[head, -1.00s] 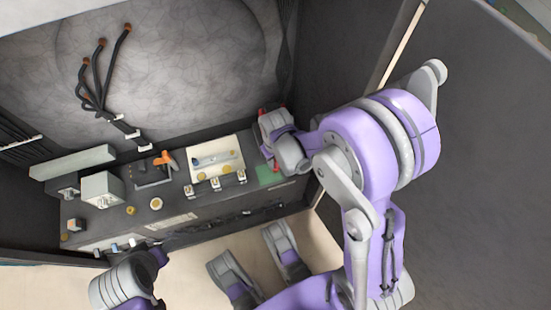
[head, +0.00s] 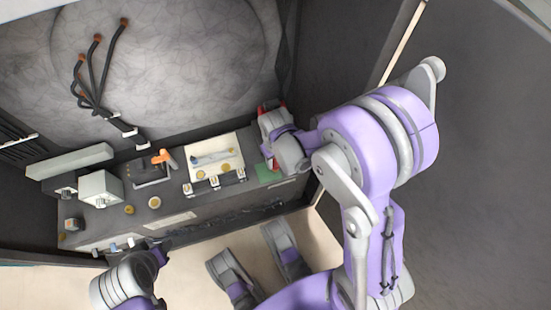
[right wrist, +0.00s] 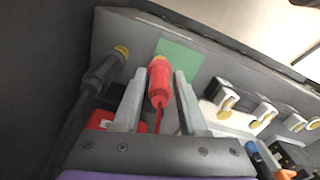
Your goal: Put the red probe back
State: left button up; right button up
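The red probe (right wrist: 159,84) lies between the two fingers of my right gripper (right wrist: 160,88) in the right wrist view. Both fingers appear to press on its sides, and its thin red lead runs back toward the palm. Its yellow end is beside the green patch (right wrist: 181,57). In the head view my right gripper (head: 275,158) is at the right end of the panel, by the green patch (head: 268,174), and mostly hides the probe. My left arm is at the lower left of the head view; its gripper (head: 162,248) is small and dark there.
A black probe (right wrist: 103,72) with a yellow end stands beside the red one. A red item (right wrist: 101,119) lies beyond the left finger. White latches (right wrist: 226,95) line the panel. Dark walls close in the right side. A grey box (head: 101,187) stands on the panel's left.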

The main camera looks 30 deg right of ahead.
jog(key=shift+o, duration=1.4)
jog(key=shift+r, duration=0.15)
notch_tip(320, 180, up, 11)
jog(key=p, duration=0.3)
jog(key=shift+f+p, duration=0.2)
jog(key=shift+p, duration=0.2)
